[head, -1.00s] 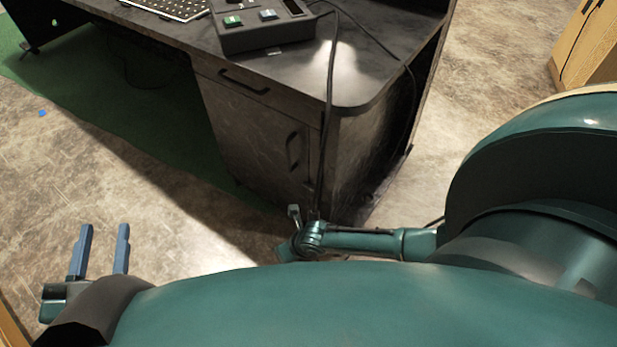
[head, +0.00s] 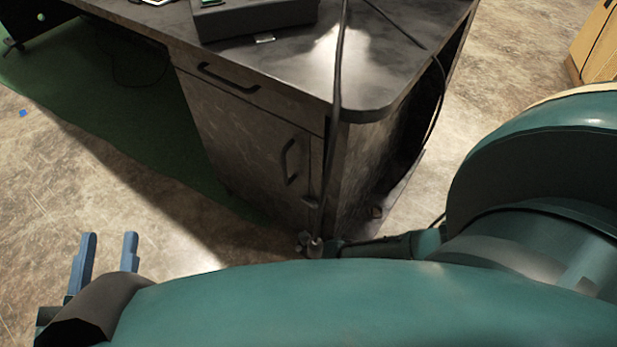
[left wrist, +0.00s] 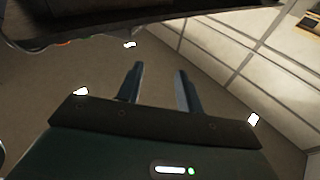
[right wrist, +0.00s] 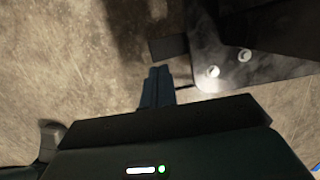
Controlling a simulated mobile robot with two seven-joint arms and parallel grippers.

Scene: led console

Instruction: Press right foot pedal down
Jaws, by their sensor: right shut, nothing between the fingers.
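I cannot make out the right foot pedal for certain. In the right wrist view, a dark flat block (right wrist: 168,48) lies just past my right fingertips, beside a dark plate (right wrist: 208,70) with bright round bolts; I cannot tell whether either belongs to a pedal, or whether the fingers touch the block. My right gripper (right wrist: 158,72) is shut and empty, low over the floor. In the head view my own body hides most of it. My left gripper (head: 109,238) is open and empty at the lower left, far from the desk; its two spread fingers also show in the left wrist view (left wrist: 159,68).
The dark console desk (head: 250,135) with a drawer and door stands ahead. A green mat (head: 100,110) lies left of the cabinet. Brown floor is free at the left.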

